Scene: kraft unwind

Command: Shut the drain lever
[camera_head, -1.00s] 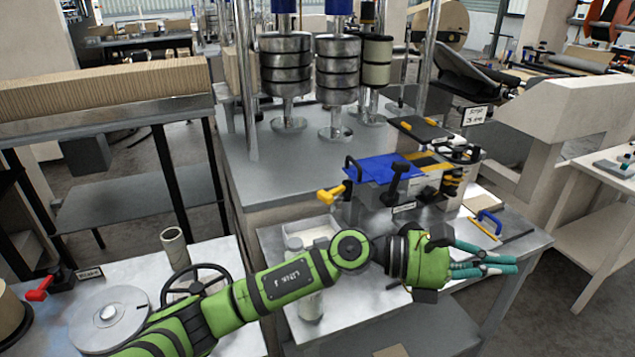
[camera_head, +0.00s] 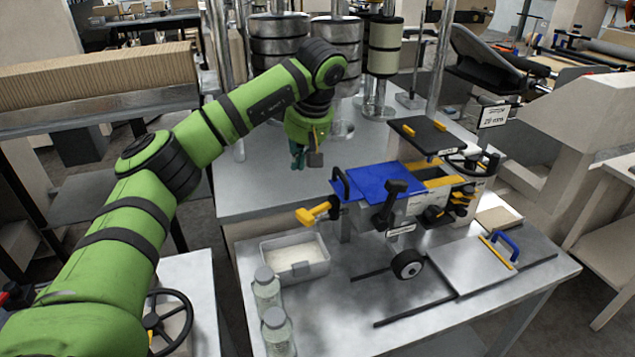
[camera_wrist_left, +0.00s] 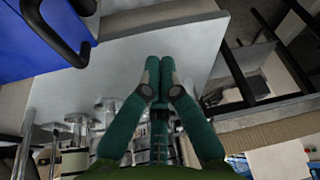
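A yellow-handled lever (camera_head: 315,212) sticks out from the left side of the machine with the blue cover (camera_head: 378,182). A black lever (camera_head: 392,200) stands on the machine's front. I cannot tell for sure which is the drain lever. My left gripper (camera_head: 298,160) points down above the grey platform, behind and left of the machine, touching neither lever. In the left wrist view its two teal fingers (camera_wrist_left: 159,68) are together with nothing visible between them. The blue cover (camera_wrist_left: 35,50) and its black handle show at upper left there. My right gripper is out of view.
A grey bin (camera_head: 294,258) and two clear jars (camera_head: 277,330) stand on the front metal table. A black roller (camera_head: 407,264) and a blue-handled plate (camera_head: 490,262) lie farther right. Stacked metal weights (camera_head: 340,70) stand behind my gripper. A black handwheel (camera_head: 168,322) is at lower left.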

